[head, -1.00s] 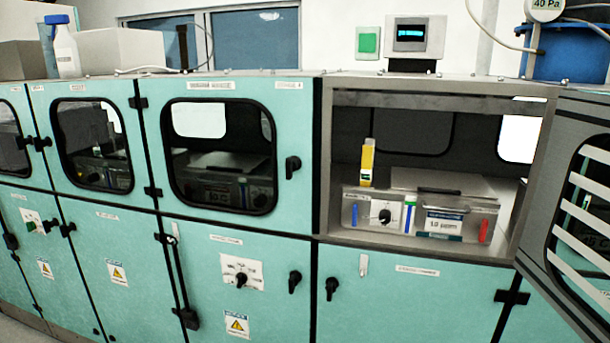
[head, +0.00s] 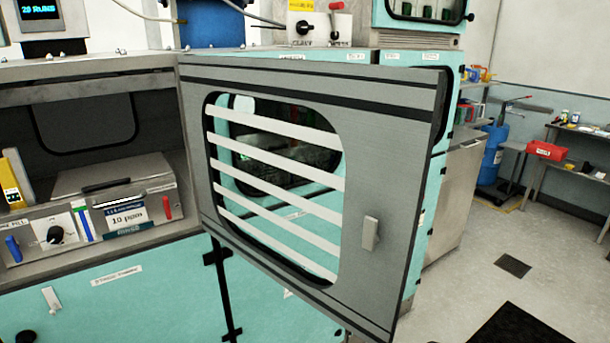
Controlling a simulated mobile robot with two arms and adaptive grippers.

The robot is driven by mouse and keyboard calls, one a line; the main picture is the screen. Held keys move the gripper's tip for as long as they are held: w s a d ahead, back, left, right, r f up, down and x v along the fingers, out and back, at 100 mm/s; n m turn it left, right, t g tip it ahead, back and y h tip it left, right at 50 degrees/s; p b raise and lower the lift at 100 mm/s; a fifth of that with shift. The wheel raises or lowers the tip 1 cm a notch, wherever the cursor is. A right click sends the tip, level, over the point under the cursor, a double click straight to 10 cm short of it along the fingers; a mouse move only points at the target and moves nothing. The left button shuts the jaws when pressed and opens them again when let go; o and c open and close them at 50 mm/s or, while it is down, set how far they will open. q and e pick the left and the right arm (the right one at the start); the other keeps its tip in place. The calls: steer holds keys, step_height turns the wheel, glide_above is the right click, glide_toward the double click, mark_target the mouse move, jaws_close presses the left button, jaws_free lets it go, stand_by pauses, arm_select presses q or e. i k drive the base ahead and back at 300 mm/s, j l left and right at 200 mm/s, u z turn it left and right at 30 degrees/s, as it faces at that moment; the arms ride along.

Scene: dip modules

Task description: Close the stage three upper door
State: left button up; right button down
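The open upper door (head: 375,165) is a grey panel with a window crossed by white slats. It stands swung out from the cabinet, hinged at its left edge, and fills the middle of the head view. A small light handle (head: 371,233) sits near its free right side. The open compartment (head: 85,134) behind it, at the left, holds a grey module with a "10 ppm" label (head: 127,213), a knob and blue and red levers. A yellow bottle or tube (head: 14,180) stands at its left. I cannot read a stage number on the door. Neither gripper is in view.
Teal lower cabinet doors (head: 120,290) lie below the compartment. More teal cabinets continue behind the open door. Open grey floor (head: 465,270) lies to the right, with a blue cylinder (head: 492,153) and a workbench with a red box (head: 546,150) farther back.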

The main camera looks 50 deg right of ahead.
mark_target(384, 118)
steer(key=l, duration=0.5)
steer(key=k+l+u, duration=0.15)
steer(key=l, duration=0.85)
steer(key=k+l+u, duration=0.15)
steer(key=l, duration=0.35)
steer(key=k+l, duration=0.1)
steer(key=l, duration=0.4)
steer(key=i+u, duration=0.05)
